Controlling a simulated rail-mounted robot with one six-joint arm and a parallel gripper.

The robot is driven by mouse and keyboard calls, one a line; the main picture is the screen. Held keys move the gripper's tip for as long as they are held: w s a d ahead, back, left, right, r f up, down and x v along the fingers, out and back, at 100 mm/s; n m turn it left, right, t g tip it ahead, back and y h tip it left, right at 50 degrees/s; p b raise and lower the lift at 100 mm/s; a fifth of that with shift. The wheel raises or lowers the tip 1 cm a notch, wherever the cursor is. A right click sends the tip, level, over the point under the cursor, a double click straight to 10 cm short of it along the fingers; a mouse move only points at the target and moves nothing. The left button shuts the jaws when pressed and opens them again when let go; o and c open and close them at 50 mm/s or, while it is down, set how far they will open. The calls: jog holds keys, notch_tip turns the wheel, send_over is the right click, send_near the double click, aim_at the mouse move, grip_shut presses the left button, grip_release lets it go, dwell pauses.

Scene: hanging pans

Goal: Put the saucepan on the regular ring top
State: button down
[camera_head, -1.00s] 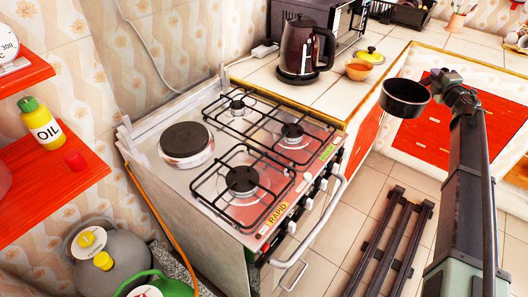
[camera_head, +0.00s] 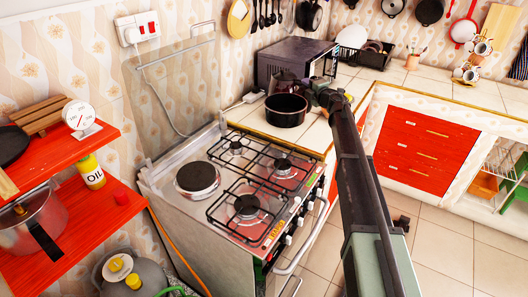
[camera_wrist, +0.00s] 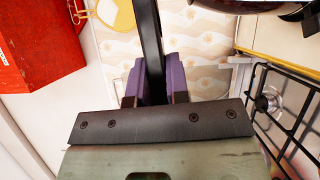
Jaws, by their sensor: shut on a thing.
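In the wrist view, my gripper's purple fingers (camera_wrist: 156,85) are shut on the dark handle (camera_wrist: 150,35). The stove (camera_head: 225,235) has a solid round plate (camera_head: 197,178) at the left and three gas rings: back (camera_head: 236,147), right (camera_head: 283,163) and front (camera_head: 246,205). All are empty. I cannot tell which ring is the regular one.
Red shelves (camera_head: 85,220) with an oil bottle (camera_head: 90,172) stand at the left.

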jog(key=shift+d+r, duration=0.1)
jog(key=shift+r, duration=0.45)
notch_tip(320, 180, down, 21)
jog(key=b, duration=2)
jog(key=shift+b, duration=0.35)
jog(key=shift+r, duration=0.35)
jog(key=shift+f, duration=0.25)
jog(key=c, duration=1.1)
grip_release()
jog(key=shift+r, duration=0.2)
jog(key=v, duration=1.2)
jog(key=shift+s, duration=0.1)
